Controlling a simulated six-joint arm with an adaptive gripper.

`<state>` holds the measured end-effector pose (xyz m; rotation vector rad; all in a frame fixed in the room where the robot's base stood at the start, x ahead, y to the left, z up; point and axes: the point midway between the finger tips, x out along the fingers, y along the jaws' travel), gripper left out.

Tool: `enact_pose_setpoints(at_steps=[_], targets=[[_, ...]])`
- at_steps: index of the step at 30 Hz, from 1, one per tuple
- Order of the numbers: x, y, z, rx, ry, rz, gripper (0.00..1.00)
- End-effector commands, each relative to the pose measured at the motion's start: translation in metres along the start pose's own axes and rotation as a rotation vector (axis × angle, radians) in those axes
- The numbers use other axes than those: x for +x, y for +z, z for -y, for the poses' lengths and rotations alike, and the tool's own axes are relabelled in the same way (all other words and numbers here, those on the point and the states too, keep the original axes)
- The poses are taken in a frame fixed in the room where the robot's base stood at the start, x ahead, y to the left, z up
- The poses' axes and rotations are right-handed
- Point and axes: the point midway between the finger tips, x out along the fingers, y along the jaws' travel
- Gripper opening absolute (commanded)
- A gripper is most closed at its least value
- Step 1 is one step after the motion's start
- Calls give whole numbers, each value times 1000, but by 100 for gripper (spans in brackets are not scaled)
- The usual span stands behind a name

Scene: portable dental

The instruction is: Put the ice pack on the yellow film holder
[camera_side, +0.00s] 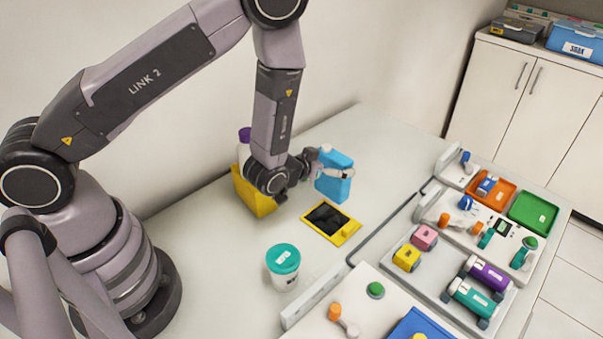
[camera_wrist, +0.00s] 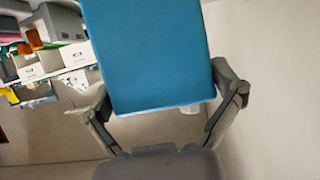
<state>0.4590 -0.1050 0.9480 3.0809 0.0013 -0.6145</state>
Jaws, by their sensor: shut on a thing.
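The ice pack (camera_side: 334,178) is a light blue block with a pale cap. My gripper (camera_side: 325,172) is shut on it and holds it upright behind the yellow film holder. In the wrist view the blue ice pack (camera_wrist: 150,55) fills the upper middle, with a finger of my gripper (camera_wrist: 160,105) on each side. The yellow film holder (camera_side: 347,233) lies flat on the table with a dark panel in it. The ice pack is apart from it in the picture; I cannot tell the exact height of its lower edge above the table.
A yellow bin (camera_side: 246,197) and a purple-topped bottle (camera_side: 244,140) stand behind my wrist. A teal-lidded cup (camera_side: 284,267) stands in front left of the holder.

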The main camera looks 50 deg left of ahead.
Motion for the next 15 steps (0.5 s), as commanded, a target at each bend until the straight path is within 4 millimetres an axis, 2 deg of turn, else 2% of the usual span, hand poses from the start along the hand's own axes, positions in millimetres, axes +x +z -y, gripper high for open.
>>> enact_pose_setpoints(at_steps=[9,15], targets=[[16,37,0,0,0,-1,51],[18,41,0,-1,0,-5,51]])
